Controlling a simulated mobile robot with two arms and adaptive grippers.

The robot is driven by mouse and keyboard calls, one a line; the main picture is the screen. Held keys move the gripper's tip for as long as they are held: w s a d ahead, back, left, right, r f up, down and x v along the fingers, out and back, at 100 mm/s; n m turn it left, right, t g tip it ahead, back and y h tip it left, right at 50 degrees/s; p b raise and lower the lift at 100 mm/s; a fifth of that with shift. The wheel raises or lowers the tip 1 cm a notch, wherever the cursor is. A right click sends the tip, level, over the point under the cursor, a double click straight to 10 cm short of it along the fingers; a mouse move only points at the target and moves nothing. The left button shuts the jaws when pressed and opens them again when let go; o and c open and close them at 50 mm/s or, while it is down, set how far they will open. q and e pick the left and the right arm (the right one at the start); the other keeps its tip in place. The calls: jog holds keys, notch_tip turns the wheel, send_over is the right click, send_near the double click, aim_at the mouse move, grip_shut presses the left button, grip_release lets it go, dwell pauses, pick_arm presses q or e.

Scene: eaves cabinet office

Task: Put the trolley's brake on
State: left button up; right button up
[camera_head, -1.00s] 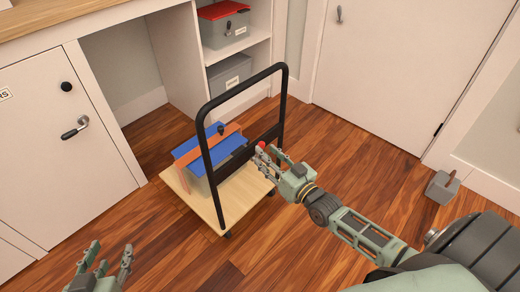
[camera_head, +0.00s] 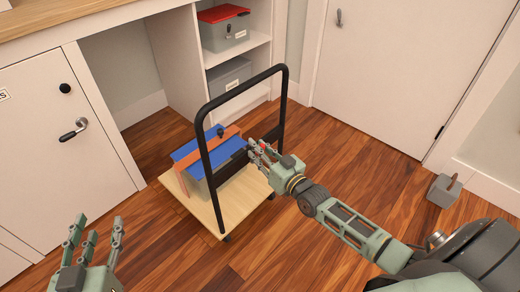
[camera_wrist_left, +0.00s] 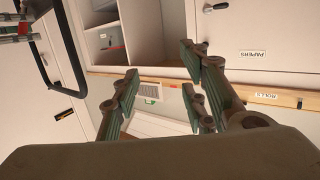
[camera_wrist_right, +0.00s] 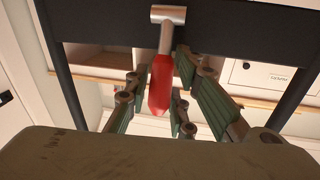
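The trolley (camera_head: 207,215) has a light wooden deck and a tall black hoop handle (camera_head: 240,92). In the right wrist view, a lever with a red grip (camera_wrist_right: 160,85) hangs from a silver pivot on the trolley's black crossbar (camera_wrist_right: 110,22). The red grip shows partly between the fingers in the head view (camera_head: 263,147). My left gripper (camera_head: 95,232) is open and empty at the lower left, apart from the trolley.
A box with a blue lid (camera_head: 208,150) and orange band sits on the deck. A cabinet door (camera_head: 60,135) stands left, shelves with grey boxes (camera_head: 225,30) behind, a white door (camera_head: 395,70) right. A grey block (camera_head: 443,191) lies on the floor. Floor in front is clear.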

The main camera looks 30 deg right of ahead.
grip_shut()
dwell(0.3)
